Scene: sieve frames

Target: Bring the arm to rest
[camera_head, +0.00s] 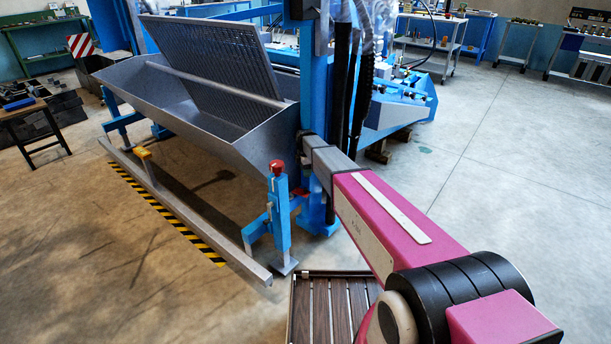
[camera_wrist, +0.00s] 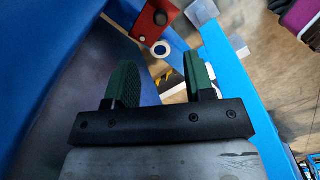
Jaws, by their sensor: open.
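In the wrist view my gripper (camera_wrist: 163,75) shows two green finger pads, set apart with nothing held between them. Beyond the pads are a red part (camera_wrist: 152,20) with a round hole and a white ring, and blue surfaces. In the head view my magenta arm (camera_head: 395,225) reaches from the lower right towards the blue upright column (camera_head: 310,85). The gripper itself cannot be made out there. A perforated sieve frame (camera_head: 225,60) stands tilted in the long grey trough (camera_head: 240,145), apart from my arm's visible links.
A blue post with a red knob (camera_head: 277,168) stands close to the left of my arm. A grey rail (camera_head: 190,215) and yellow-black floor stripes (camera_head: 185,230) run along the trough's front. A slatted platform (camera_head: 330,305) lies below my arm. The floor at right is clear.

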